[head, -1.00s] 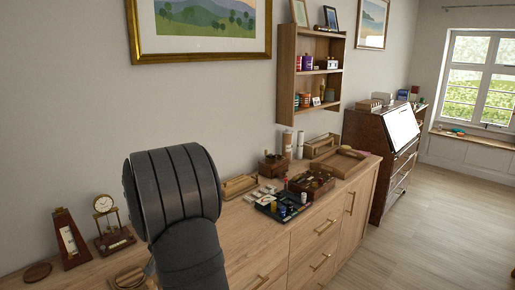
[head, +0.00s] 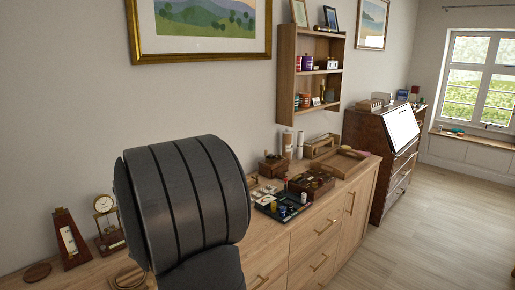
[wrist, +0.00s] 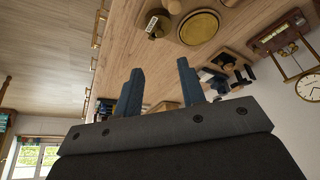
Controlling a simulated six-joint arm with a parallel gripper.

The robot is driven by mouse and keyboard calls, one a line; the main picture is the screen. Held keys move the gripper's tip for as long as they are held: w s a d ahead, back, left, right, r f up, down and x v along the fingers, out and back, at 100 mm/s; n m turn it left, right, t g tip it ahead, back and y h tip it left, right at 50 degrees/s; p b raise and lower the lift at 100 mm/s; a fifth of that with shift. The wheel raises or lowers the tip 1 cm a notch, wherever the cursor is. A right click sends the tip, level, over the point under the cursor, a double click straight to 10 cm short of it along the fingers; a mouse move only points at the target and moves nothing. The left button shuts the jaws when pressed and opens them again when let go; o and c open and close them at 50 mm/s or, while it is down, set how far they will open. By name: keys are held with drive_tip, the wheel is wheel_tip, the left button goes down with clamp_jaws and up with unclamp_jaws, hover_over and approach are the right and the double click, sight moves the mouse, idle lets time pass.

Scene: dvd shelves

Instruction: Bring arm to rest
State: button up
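My gripper (wrist: 157,88) shows in the wrist view, with its two blue fingers apart and nothing between them. In that tilted view the fingers stand out against the wooden dresser top and drawer fronts; I cannot tell their exact height. In the head view a dark ribbed part of my arm (head: 185,205) fills the lower middle, over the dresser top (head: 258,233). The gripper itself cannot be made out there.
A brass clock (head: 107,222) and a metronome (head: 69,240) stand left of my arm. A dark tray of small items (head: 267,208) and a wooden box (head: 312,181) lie to its right. A wall shelf (head: 286,85) hangs behind. The floor at right is clear.

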drive_tip(key=x, duration=1.2)
drive_tip(key=shift+w+d+f, duration=0.1)
drive_tip(key=shift+w+f, duration=0.15)
drive_tip(key=shift+f, duration=0.1)
drive_tip(key=shift+s+d+n+y, duration=0.1)
drive_tip(key=shift+d+n+y, duration=0.25)
drive_tip(key=shift+n, duration=0.65)
drive_tip(key=shift+s+d+n+y, duration=0.2)
drive_tip(key=shift+n+y, duration=0.15)
drive_tip(key=shift+n, duration=0.65)
drive_tip(key=shift+d+n+g+y, duration=0.2)
drive_tip(key=shift+d+n+y, duration=0.1)
drive_tip(key=shift+n, duration=0.55)
drive_tip(key=shift+d+n+g+y, duration=0.2)
drive_tip(key=shift+d+n+y, duration=0.1)
drive_tip(key=shift+n, duration=0.55)
drive_tip(key=shift+w+d+n+g+y, duration=0.1)
drive_tip(key=shift+d+n+g+y, duration=0.2)
drive_tip(key=shift+n, duration=0.65)
drive_tip(key=shift+d+n+g+y, duration=0.2)
drive_tip(key=shift+d+n, duration=0.05)
drive_tip(key=shift+n, duration=0.7)
drive_tip(key=shift+w+d+n+g+y, duration=0.15)
drive_tip(key=shift+d+n+g, duration=0.15)
drive_tip(key=shift+n, duration=0.55)
drive_tip(key=shift+w+d+n+g+y, duration=0.15)
drive_tip(key=shift+n+g, duration=0.15)
drive_tip(key=shift+n, duration=0.55)
drive_tip(key=shift+s, duration=0.1)
